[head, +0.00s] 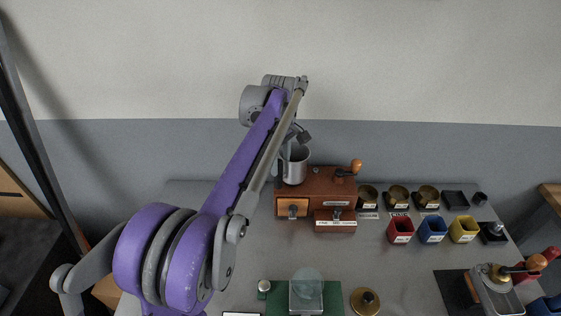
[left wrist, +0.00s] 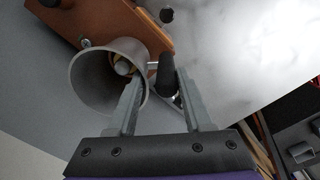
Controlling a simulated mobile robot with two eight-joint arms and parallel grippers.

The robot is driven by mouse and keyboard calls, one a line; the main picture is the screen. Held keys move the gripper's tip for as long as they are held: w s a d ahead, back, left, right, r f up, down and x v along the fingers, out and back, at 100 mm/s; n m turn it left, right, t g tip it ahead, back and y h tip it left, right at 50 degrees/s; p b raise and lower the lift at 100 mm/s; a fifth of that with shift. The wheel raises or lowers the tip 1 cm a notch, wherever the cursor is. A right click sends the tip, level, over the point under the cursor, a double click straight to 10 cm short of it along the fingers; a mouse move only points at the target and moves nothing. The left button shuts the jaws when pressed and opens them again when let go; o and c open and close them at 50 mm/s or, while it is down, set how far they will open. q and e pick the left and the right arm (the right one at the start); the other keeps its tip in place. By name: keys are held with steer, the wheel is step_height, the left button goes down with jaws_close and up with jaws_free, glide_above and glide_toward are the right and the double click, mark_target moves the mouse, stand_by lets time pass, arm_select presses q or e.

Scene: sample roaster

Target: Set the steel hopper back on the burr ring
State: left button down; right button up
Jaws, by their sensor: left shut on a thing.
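The steel hopper (head: 296,166) is a grey open cylinder at the left end of the wooden grinder's top. It fills the upper left of the left wrist view (left wrist: 88,82). My left gripper (left wrist: 160,78) is shut on the hopper's dark side handle (left wrist: 167,78), at the hopper's right in that view. Through the hopper, part of a brass-coloured burr ring (left wrist: 119,58) and a grey cone show. I cannot tell whether the hopper's lower rim touches the ring or hangs above it. My right gripper is not in view.
The wooden grinder (head: 316,186) has a crank with an orange knob (head: 356,165) to the hopper's right. Brass cups (head: 398,194) and red, blue and yellow bins (head: 432,230) stand further right. A green mat (head: 340,298) lies in front. Bare table separates mat and grinder.

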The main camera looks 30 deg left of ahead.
arm_select(q)
steer(key=shift+f+b, duration=0.45)
steer(key=shift+f, duration=0.55)
steer(key=shift+c, duration=1.1)
jaws_free()
step_height(320, 180, up, 11)
steer(key=shift+s+f+p, duration=0.1)
steer(key=shift+p, duration=0.5)
